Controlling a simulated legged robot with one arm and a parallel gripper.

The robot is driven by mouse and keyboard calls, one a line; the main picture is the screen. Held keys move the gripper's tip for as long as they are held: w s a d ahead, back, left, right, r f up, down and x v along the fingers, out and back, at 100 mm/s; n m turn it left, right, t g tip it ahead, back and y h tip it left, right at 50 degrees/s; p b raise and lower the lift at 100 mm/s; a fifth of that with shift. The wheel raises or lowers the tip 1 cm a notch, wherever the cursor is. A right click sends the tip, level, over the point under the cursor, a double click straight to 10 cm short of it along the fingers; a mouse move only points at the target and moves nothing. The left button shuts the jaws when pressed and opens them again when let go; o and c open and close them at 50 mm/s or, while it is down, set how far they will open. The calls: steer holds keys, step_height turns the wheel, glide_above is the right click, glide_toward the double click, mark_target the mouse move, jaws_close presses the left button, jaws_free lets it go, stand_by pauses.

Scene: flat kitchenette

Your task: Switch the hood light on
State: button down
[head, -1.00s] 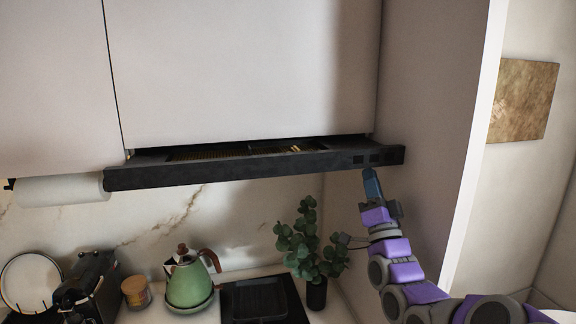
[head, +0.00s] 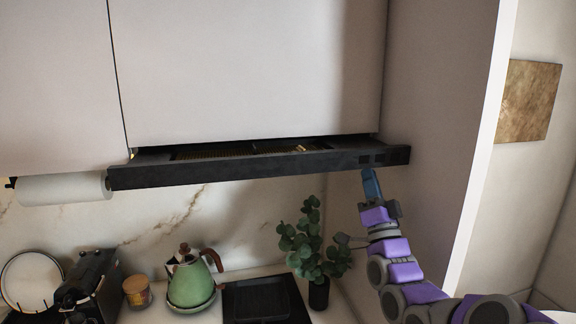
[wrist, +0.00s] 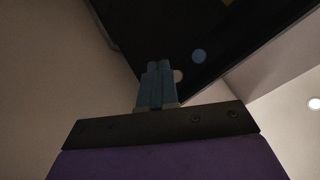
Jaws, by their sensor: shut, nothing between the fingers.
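The dark range hood (head: 230,172) juts out under the white upper cabinets in the head view. Several small dark buttons (head: 379,158) sit at the right end of its front edge. My gripper (head: 369,172) is shut and empty, its blue fingers pointing up just below that right end. Whether the fingertips touch the hood is hard to tell. In the wrist view the shut fingers (wrist: 158,68) point up at the dark underside of the hood (wrist: 215,40). Two round spots, one bluish and one pale, show there near the fingertips. No lit hood lamp is visible.
A potted plant (head: 312,255) stands below the hood, left of my arm. A green kettle (head: 191,281) and a dark hob (head: 262,301) are on the counter. A paper towel roll (head: 62,189) hangs at left. The side panel (head: 440,130) is close on the right.

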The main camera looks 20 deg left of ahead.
steer(key=shift+s+d+r, duration=0.1)
steer(key=shift+d+r, duration=0.45)
steer(key=shift+r, duration=0.05)
steer(key=shift+a, duration=0.2)
steer(key=shift+d+r, duration=0.1)
stand_by(0.4)
steer(key=shift+a+f, duration=0.35)
steer(key=shift+f, duration=0.3)
